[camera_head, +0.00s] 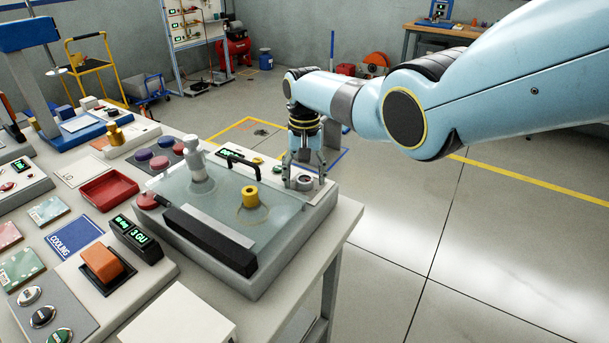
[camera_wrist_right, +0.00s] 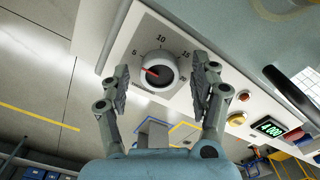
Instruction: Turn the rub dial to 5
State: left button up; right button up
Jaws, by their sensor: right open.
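The rub dial (camera_wrist_right: 158,70) is a round pale knob with a dark centre and a red pointer, on a white panel marked 5, 10 and 15 in the right wrist view. Its pointer aims left, a little below the direction of the 5. My right gripper (camera_wrist_right: 160,77) is open, with one finger on each side of the knob and a visible gap to both. In the head view the dial (camera_head: 304,180) sits at the right corner of the glass-covered machine (camera_head: 225,195), with my right gripper (camera_head: 303,174) pointing down over it. My left gripper is not in view.
A black handle (camera_head: 243,164) stands on the glass cover near the dial. A red button (camera_wrist_right: 243,97), a yellow-ringed button (camera_wrist_right: 236,118) and a green display (camera_wrist_right: 268,127) lie along the same panel. The table edge is close beside the dial, with open floor beyond.

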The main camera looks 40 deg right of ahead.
aim_at(304, 179)
notch_tip(304, 179, up, 12)
dwell(0.6)
jog(key=shift+f, duration=0.1)
